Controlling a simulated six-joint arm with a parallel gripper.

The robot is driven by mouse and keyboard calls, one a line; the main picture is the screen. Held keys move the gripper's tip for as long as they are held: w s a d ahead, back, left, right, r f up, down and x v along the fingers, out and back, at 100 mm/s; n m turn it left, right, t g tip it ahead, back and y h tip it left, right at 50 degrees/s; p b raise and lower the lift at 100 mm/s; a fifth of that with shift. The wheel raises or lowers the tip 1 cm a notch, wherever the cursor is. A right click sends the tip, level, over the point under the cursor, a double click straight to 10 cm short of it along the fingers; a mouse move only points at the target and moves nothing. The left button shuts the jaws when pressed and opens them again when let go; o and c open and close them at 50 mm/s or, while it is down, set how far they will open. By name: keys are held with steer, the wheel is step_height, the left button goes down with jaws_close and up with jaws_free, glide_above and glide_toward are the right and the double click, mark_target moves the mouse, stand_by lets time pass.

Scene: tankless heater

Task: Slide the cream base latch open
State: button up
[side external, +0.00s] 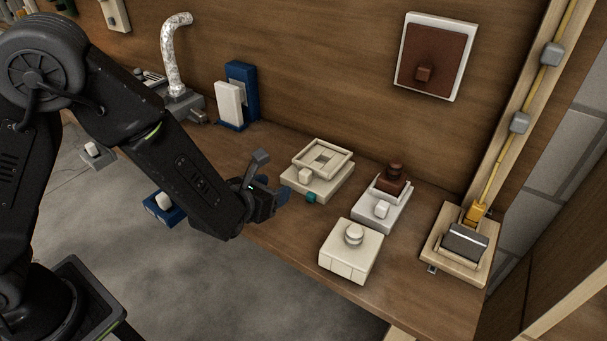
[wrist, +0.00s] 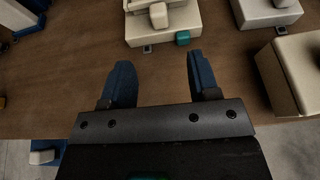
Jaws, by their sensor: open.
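A cream base unit (side external: 316,181) with a square raised frame on top sits on the wooden bench. A cream block (side external: 304,176) is on its front side, and a small teal tab (side external: 311,197) sticks out low at the front. The wrist view shows the unit's front (wrist: 186,22), the block (wrist: 158,15), the teal tab (wrist: 183,38) and a small grey piece (wrist: 147,50). I cannot tell which part is the latch. My gripper (side external: 284,193) is open and empty, just left of the unit. Its blue fingers (wrist: 160,66) point toward the unit, apart from it.
To the right are a white base with a brown knob (side external: 382,208), a cream box with a round knob (side external: 350,254) and a wooden base with a dark block (side external: 462,246). A blue holder (side external: 241,92) stands behind. Bare bench (wrist: 75,70) shows left of my fingers.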

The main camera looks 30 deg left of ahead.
mark_target(302, 175)
steer(key=x, duration=1.3)
steer(key=shift+w+a+f, duration=0.1)
steer(key=shift+w, duration=0.05)
jaws_close()
